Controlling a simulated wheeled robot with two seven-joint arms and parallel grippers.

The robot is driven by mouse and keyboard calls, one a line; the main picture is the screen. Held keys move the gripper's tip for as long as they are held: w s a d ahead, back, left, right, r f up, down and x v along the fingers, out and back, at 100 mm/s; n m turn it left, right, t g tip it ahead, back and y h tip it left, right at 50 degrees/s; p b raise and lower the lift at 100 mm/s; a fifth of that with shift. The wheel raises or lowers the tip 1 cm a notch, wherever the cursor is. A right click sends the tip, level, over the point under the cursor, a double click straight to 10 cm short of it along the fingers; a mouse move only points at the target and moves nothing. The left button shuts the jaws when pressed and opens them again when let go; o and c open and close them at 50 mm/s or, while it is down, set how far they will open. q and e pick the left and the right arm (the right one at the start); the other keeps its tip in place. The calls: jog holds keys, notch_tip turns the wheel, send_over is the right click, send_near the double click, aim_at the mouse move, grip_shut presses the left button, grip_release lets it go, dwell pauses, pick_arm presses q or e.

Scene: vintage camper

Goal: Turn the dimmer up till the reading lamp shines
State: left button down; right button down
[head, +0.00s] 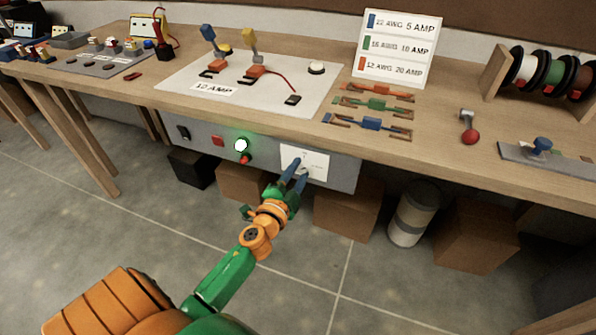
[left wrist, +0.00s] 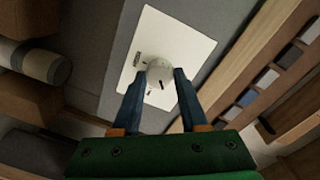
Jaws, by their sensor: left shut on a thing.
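The dimmer knob (left wrist: 159,69) is a round, pale knob on a white plate (left wrist: 133,62), with a small dark mark near its lower edge. In the head view the same plate (head: 313,160) sits on the grey front panel (head: 343,174) under the bench top. My left gripper (head: 298,172) has its blue fingers on both sides of the knob and is shut on it; in the head view the fingers partly cover the knob. I cannot make out a reading lamp. A green indicator light (head: 241,145) glows on the panel. My right gripper is not in view.
Left of the plate the panel carries a red button (head: 217,140) and a black switch (head: 183,132). A board (head: 215,92) with small blocks and wires, a sign (head: 397,48) and wire spools (head: 554,72) stand on the bench. Boxes (head: 345,214) and a striped canister (head: 412,217) stand underneath.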

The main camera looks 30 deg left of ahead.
pick_arm(q)
jog(key=m, duration=0.4)
jog(key=shift+d+f+m+y, duration=0.1)
jog(key=shift+m+y, duration=0.2)
jog(key=shift+m, duration=1.6)
jog(key=shift+c, duration=2.2)
grip_release()
jog(key=shift+s, duration=0.1)
jog(key=v, duration=0.7)
